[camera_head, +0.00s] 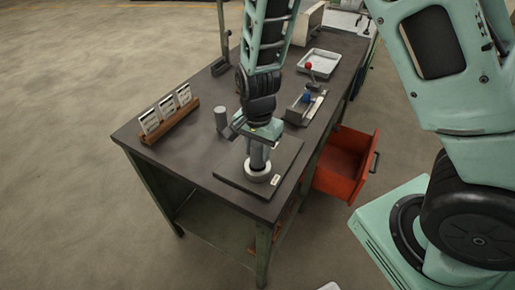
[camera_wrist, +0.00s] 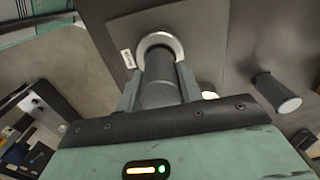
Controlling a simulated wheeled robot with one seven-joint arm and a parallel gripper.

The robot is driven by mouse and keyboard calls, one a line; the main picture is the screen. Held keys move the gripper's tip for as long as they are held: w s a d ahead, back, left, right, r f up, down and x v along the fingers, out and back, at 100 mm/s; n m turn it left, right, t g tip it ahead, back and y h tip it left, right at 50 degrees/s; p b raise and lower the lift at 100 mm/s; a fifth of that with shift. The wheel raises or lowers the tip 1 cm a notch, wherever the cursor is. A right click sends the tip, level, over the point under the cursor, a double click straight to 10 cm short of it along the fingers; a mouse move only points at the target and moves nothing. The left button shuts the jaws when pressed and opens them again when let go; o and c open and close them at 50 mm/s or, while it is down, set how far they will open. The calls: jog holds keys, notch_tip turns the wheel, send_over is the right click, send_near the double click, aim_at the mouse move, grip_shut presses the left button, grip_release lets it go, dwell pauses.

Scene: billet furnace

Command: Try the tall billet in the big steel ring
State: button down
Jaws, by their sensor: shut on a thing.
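My gripper (camera_head: 258,150) is shut on a grey cylindrical billet (camera_head: 257,160), held upright over the dark plate. The billet also shows between the two fingers in the wrist view (camera_wrist: 158,78). The big steel ring (camera_head: 260,172) lies on the plate directly under the billet, and its bright rim shows around the billet's far end in the wrist view (camera_wrist: 177,45). The billet's lower end lines up with the ring's opening. I cannot tell how far it is inside, because its end is hidden.
A second grey cylinder (camera_head: 221,118) stands on the workbench left of the gripper. The dark plate (camera_head: 235,180) has a white label. A wooden rack with cards (camera_head: 170,118) is at left. A red-knobbed lever fixture (camera_head: 306,105) and a tray (camera_head: 319,63) are behind. An open red drawer (camera_head: 335,172) juts out right.

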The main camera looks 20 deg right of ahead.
aim_at(258, 158)
jog(key=shift+f+b, duration=1.05)
jog(key=shift+f, duration=0.6)
dwell(1.4)
dwell(0.6)
jog(key=c, duration=0.9)
grip_release()
jog(key=shift+o, duration=0.2)
notch_tip(258, 158, up, 17)
jog(key=shift+r, duration=0.2)
